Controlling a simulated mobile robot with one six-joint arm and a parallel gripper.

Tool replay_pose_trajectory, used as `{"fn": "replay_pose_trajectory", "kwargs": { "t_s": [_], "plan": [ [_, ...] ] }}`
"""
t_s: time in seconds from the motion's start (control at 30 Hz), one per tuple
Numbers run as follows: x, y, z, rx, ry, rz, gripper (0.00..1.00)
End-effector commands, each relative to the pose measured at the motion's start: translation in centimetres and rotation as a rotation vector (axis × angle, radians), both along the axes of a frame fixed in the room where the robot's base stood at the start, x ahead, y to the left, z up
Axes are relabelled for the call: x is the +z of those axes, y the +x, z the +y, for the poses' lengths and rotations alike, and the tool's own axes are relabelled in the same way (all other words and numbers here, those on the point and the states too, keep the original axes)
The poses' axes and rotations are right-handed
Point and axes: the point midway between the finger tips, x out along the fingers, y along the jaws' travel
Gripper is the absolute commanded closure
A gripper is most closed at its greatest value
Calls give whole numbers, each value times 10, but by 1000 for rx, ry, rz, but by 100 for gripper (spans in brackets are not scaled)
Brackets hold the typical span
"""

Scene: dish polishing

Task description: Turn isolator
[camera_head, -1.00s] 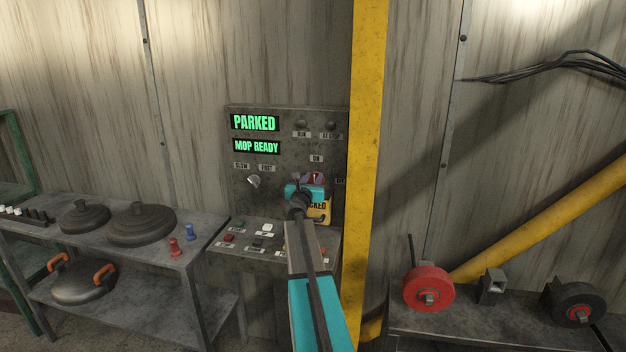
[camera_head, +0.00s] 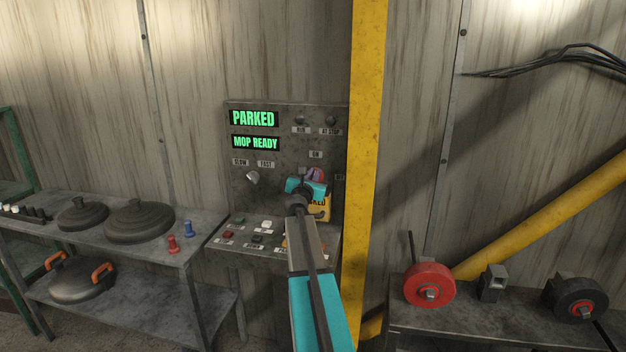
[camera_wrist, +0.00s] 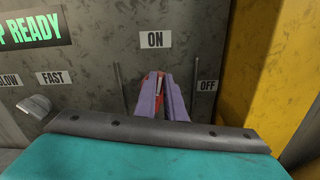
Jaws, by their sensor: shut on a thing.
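The control panel (camera_head: 290,180) stands against the wall left of a yellow post. The red isolator handle (camera_wrist: 158,88) shows in the wrist view between the two purple fingers of my gripper (camera_wrist: 160,92), just below the ON label (camera_wrist: 155,40). The OFF label (camera_wrist: 207,86) is to the right of it. My gripper (camera_head: 316,174) is shut on the handle in the head view, where its fingers and teal body hide most of the isolator. The handle's exact angle is hard to tell.
Green displays read PARKED (camera_head: 254,118) and MOP READY (camera_head: 255,143). A selector knob (camera_head: 252,178) sits left of the isolator, with several buttons on the ledge below. The yellow post (camera_head: 366,150) is close on the right. A bench (camera_head: 205,232) with lids stands left.

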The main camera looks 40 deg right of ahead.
Motion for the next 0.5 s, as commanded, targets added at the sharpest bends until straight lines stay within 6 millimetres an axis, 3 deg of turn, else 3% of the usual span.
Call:
{"fn": "replay_pose_trajectory", "kwargs": {
  "t_s": [0.5],
  "plan": [
    [-9, -9, -6, 1, 237, -385, 100]
  ]
}}
